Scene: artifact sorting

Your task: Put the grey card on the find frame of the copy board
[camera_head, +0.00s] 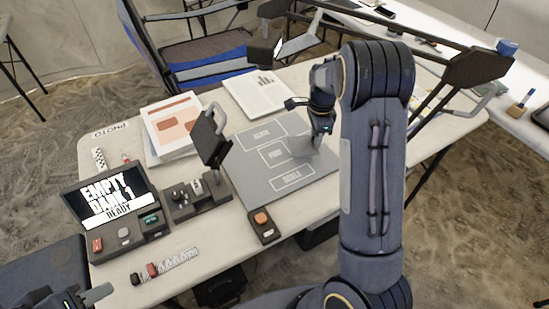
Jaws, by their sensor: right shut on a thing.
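The grey copy board (249,185) lies on the table with outlined, labelled frames. Its find frame (273,156) is in the middle, between a frame nearer the back and the scale frame (292,177). My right gripper (317,142) points down over the right part of the board and is shut on the grey card (302,146). The card is at the right end of the find frame; I cannot tell whether it touches the board. My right arm hides the board's right side. My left gripper (70,294) is open and empty at the bottom left, off the table's front edge.
A camera-like device (210,137) on a stand rises left of the board. A screen console (112,205) is at the left. An orange-button box (263,225) sits in front of the board. Papers (171,127) and a chart sheet (262,92) lie behind; a lamp head (264,52) hangs above.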

